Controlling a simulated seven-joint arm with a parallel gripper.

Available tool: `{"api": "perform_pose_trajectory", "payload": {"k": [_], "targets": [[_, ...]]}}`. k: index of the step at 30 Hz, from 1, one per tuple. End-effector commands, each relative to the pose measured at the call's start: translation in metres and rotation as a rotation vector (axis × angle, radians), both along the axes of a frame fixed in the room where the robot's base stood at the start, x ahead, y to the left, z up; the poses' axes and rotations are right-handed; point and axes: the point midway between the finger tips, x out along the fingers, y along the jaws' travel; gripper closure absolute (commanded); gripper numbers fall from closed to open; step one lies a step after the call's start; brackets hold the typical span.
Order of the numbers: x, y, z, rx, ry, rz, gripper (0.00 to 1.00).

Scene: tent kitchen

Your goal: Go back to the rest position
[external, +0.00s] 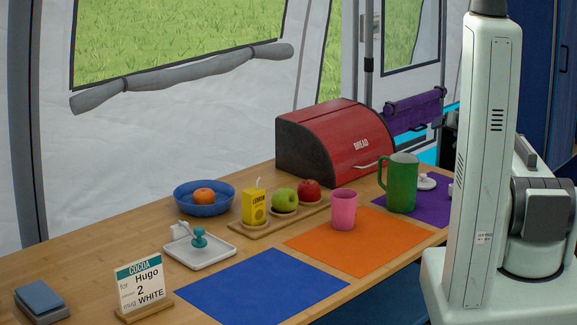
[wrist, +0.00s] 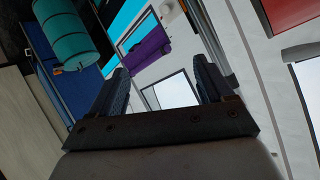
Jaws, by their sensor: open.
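My gripper (wrist: 160,85) is open and empty in the wrist view, with its two dark fingers apart and only the tent background between them. In the external view my arm stands upright at the right side, and the gripper itself is out of the frame. Nothing on the table is near the fingers in the wrist view.
The blue mat (external: 262,288) is bare.

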Motion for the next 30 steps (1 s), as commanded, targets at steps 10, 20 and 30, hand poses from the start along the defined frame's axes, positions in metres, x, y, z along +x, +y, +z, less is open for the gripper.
{"api": "perform_pose_trajectory", "payload": {"k": [10,20,30], "targets": [[-0.035,-0.189,-0.06,0.064,0.016,-0.287,0.2],[-0.136,-0.282,-0.18,0.188,0.146,-0.511,0.2],[-0.244,-0.225,-0.3,0.243,0.411,-0.501,0.2]]}}
